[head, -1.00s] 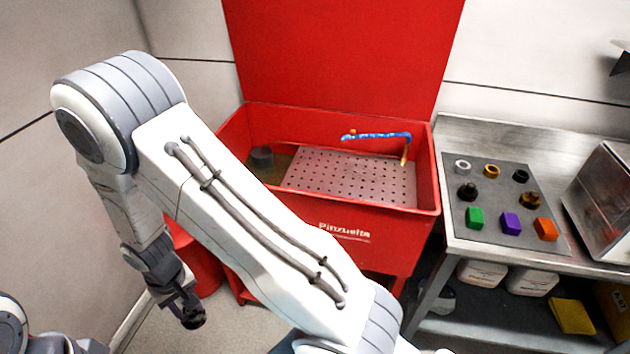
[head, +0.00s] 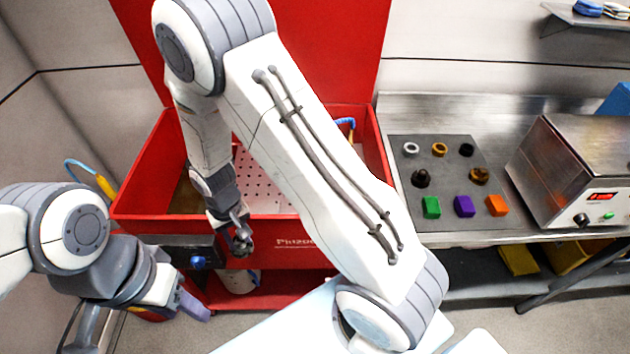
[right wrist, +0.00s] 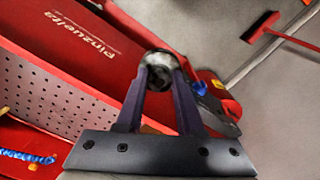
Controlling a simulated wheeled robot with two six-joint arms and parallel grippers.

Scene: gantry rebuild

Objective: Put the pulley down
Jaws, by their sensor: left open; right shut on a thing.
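The pulley (head: 243,242) is a small dark round part in the head view, held in front of the red washing basin's front wall. My right gripper (head: 240,226) is shut on it. In the right wrist view the pulley (right wrist: 158,74) looks dark and pale grey, sits between the two fingertips, and is clear of the red basin. My left gripper (head: 194,304) is at the lower left, apart from the pulley; its finger shows purple-grey and it is open and empty.
The red basin (head: 140,218) with a perforated plate (head: 262,190) stands behind my right arm, which hides much of it. A steel bench (head: 400,112) at right carries a grey mat (head: 450,160) with rings, dark parts and coloured blocks. A steel machine (head: 575,165) stands beside it.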

